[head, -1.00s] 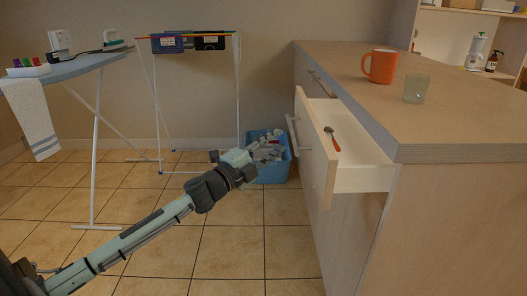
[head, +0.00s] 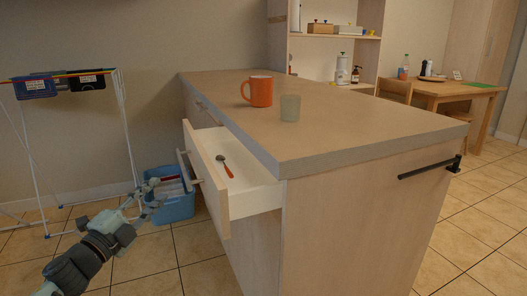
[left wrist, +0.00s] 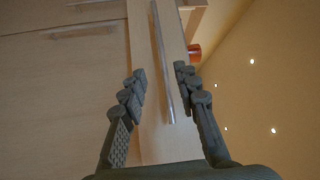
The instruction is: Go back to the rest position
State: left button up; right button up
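My left gripper (head: 140,202) is at the lower left of the head view, in front of the blue basket and to the left of the open drawer (head: 216,188). In the left wrist view its two fingers (left wrist: 160,95) stand apart with nothing between them that they touch. The drawer front and its bar handle (left wrist: 166,62) show beyond the fingers, apart from them. A spoon with an orange handle (head: 226,168) lies in the drawer. My right gripper is in neither view.
An orange mug (head: 258,91) and a small glass (head: 290,108) stand on the counter (head: 330,112). A blue basket (head: 174,207) is on the floor behind my gripper. A drying rack (head: 127,130) stands at the left. A table (head: 455,92) is at the far right. Floor at the right is clear.

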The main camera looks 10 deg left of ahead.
pick_arm(q)
jog(key=s+f+n+g+y+p, duration=0.2)
jog(key=s+f+n+g+y, duration=0.3)
jog(key=f, duration=0.6)
jog(key=s+f+n+g+y+p, duration=0.2)
jog(key=s+f+n+g, duration=0.3)
jog(key=f+n, duration=0.4)
jog(key=s+d+f+n+g, duration=0.1)
jog(key=s+d+f+g, duration=0.1)
jog(key=s, duration=0.4)
jog(key=s+d+f+g+h+p, duration=0.1)
jog(key=s+d+f+g, duration=0.1)
jog(key=s+d+f, duration=0.2)
jog(key=s+d+f+n+g+h+p, duration=0.1)
jog(key=s+d+f+g, duration=0.1)
jog(key=s+f, duration=0.4)
jog(key=shift+s+d+n, duration=0.3)
jog(key=shift+s+d, duration=0.45)
jog(key=shift+s, duration=0.35)
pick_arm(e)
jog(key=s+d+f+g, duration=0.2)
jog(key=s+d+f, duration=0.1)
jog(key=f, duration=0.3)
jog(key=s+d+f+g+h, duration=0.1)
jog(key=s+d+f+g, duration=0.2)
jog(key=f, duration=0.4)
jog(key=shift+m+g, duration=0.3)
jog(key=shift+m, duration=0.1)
